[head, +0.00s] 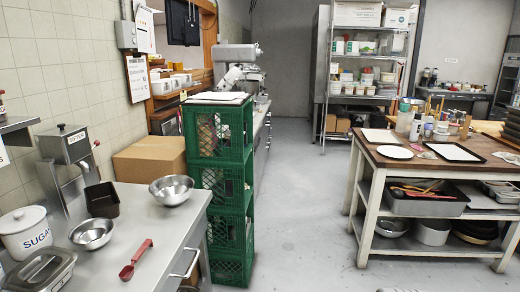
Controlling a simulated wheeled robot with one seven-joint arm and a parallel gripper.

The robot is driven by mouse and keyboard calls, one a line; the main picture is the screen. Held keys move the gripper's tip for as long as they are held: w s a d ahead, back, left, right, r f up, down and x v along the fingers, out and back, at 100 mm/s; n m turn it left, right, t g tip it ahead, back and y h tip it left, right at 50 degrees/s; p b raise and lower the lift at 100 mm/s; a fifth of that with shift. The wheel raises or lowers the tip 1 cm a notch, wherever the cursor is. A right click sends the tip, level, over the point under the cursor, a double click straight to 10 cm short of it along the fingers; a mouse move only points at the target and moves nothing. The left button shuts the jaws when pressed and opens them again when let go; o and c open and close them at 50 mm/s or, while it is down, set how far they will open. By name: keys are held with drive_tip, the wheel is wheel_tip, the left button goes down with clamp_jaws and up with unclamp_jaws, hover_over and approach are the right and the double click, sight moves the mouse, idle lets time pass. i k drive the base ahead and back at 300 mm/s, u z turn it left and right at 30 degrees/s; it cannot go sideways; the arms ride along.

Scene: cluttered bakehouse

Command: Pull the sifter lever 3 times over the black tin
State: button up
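The sifter (65,148) is a grey metal dispenser with a label, standing against the tiled wall at the left end of the steel counter. Its lever (96,144) sticks out to the right and ends in a red knob. The black tin (102,201) sits upright on the counter at the sifter's front right; whether it is squarely under the outlet I cannot tell. The inside of the tin looks dark and its contents are not clear. My gripper is not in view.
Floor is clear towards the wooden-topped table (440,155).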

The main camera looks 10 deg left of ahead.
sight(96, 143)
drive_tip(key=z, duration=0.1)
drive_tip(key=i, duration=1.35)
drive_tip(key=u, duration=2.15)
